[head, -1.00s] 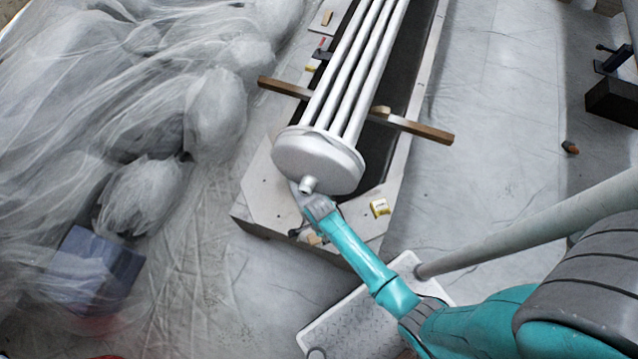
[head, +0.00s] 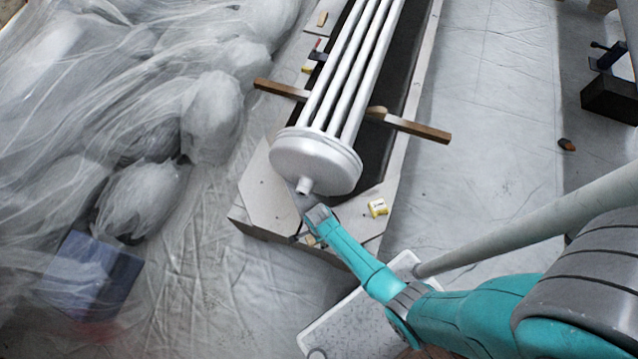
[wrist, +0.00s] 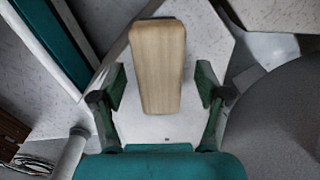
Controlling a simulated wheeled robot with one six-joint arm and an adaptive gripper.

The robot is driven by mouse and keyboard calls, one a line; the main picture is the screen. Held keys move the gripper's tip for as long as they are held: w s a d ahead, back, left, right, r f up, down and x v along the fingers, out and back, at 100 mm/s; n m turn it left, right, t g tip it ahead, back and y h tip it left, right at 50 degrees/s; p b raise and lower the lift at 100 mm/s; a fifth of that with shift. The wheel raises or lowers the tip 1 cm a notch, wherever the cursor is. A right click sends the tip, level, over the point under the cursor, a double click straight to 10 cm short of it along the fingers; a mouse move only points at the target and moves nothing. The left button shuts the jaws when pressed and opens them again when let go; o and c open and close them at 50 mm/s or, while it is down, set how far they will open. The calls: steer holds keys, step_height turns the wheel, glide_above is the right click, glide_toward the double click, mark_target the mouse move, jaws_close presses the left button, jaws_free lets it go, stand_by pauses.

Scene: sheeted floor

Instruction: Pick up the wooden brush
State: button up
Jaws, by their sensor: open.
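The wooden brush (wrist: 158,65) shows in the wrist view as a pale wooden block, long side running away from me, on a light flat surface. No bristles show. My gripper (wrist: 160,90) is open, with one green finger on each side of the brush's near part and a visible gap on both sides. In the head view, my gripper (head: 302,238) is low at the near end of the long platform, mostly hidden by my arm. A small bit of wood (head: 310,241) beside it appears to be the brush.
A white tube bundle with a round end cap (head: 316,162) lies on wooden bars (head: 420,129) just beyond my gripper. Sheeted, lumpy objects (head: 210,115) fill the left.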

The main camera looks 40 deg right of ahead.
steer(key=c, duration=1.3)
steer(key=shift+r, duration=0.1)
steer(key=shift+r, duration=4.95)
steer(key=o, duration=0.6)
steer(key=c, duration=0.4)
